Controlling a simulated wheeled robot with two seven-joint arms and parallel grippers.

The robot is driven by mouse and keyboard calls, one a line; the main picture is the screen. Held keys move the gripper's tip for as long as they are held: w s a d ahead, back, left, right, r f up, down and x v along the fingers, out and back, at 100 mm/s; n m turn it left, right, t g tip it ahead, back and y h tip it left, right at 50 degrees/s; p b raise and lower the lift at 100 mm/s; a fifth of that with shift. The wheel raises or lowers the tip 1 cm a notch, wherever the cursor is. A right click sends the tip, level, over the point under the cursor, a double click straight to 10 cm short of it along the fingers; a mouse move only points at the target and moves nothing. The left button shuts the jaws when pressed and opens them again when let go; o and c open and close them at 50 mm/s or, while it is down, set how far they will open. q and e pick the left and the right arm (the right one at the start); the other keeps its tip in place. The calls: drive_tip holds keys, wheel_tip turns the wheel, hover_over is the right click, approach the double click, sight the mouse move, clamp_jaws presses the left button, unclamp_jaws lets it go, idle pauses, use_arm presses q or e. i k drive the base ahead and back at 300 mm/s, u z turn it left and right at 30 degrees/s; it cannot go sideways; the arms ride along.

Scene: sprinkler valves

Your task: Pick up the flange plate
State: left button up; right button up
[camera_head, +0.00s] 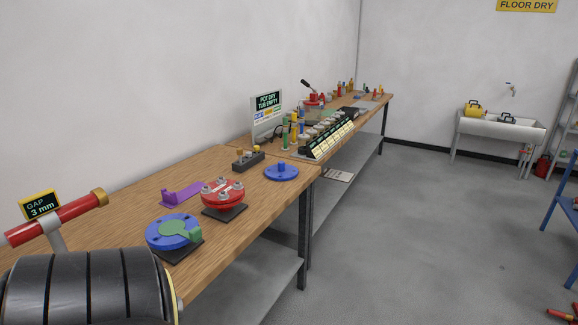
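Several round plates are on the near wooden bench, and I cannot tell for certain which is the flange plate. A blue disc with a raised centre knob (281,172) lies flat near the bench's right edge. A red round plate with several bolts (222,194) sits on a dark square base. A blue round plate (163,232) sits on another dark base, with a green piece (181,233) lying over part of it. Neither of my grippers is in view.
A purple bracket (181,195) and a dark block with pegs (248,160) stand farther back. A red pipe (52,219) and a large black banded cylinder (90,288) block the lower left.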

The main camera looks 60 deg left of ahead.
sight(287, 172)
drive_tip(key=u, duration=0.5)
drive_tip(key=i, duration=1.95)
drive_tip(key=u, duration=0.9)
